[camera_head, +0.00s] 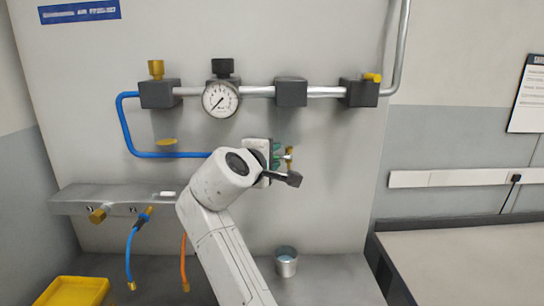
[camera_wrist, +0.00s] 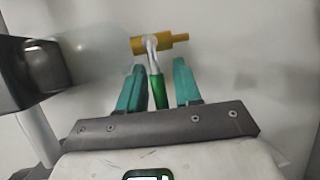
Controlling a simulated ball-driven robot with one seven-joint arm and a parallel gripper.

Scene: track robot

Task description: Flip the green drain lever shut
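The green drain lever (camera_wrist: 158,92) shows in the wrist view. It hangs from a silver stem below a brass valve (camera_wrist: 152,44). My gripper (camera_wrist: 158,80) has teal fingers, one on each side of the lever, with gaps visible to both, so it is open around it. I cannot tell how far along the lever the fingertips reach. In the head view the brass valve (camera_head: 289,154) shows at the right of my gripper (camera_head: 279,156), and my wrist hides most of the lever.
A pipe with dark blocks and a pressure gauge (camera_head: 220,99) runs above my arm. A blue tube (camera_head: 128,135) loops at the left. A metal cup (camera_head: 286,262) stands below the valve. A yellow bin (camera_head: 75,292) is at lower left, a bench (camera_head: 470,255) at right.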

